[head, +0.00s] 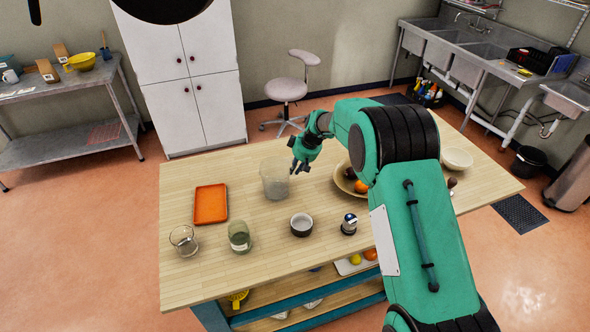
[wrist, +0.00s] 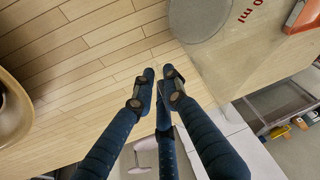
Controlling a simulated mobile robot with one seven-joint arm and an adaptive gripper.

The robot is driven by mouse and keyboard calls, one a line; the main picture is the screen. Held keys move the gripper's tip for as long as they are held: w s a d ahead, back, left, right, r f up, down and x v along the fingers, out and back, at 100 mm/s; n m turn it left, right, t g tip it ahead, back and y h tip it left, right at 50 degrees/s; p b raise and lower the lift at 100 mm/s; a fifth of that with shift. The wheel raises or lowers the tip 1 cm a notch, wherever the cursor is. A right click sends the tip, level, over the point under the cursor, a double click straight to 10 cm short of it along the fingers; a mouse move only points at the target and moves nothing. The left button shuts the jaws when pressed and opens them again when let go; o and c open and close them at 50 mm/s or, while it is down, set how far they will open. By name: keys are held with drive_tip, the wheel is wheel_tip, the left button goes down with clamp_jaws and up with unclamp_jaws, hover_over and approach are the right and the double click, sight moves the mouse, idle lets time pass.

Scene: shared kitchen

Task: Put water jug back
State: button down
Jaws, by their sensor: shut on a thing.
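The water jug (head: 274,182) is a clear, slightly cloudy vessel near the back edge of the wooden table, upright in the head view. My gripper (head: 297,168) is at its right side, near the rim, with its fingers shut on the jug. In the wrist view the fingertips (wrist: 163,84) are close together, and the jug's wall (wrist: 255,50) with red "ml" lettering fills the upper right. The part held between the fingers is hidden. I cannot tell whether the jug's base touches the table.
An orange tray (head: 211,204) lies left of the jug. A glass (head: 184,240), a green-tinted jar (head: 239,236), a dark cup (head: 301,225) and a small dark-and-silver item (head: 349,224) stand in front. A fruit bowl (head: 343,178) is right of my gripper. A white bowl (head: 457,159) stands farther right.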

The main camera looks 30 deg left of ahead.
drive_tip(key=shift+f, duration=0.15)
drive_tip(key=c, duration=1.8)
unclamp_jaws()
drive_tip(key=shift+o, duration=0.2)
drive_tip(key=shift+r, duration=0.2)
drive_tip(key=v, duration=1.2)
drive_tip(key=shift+p, duration=0.4)
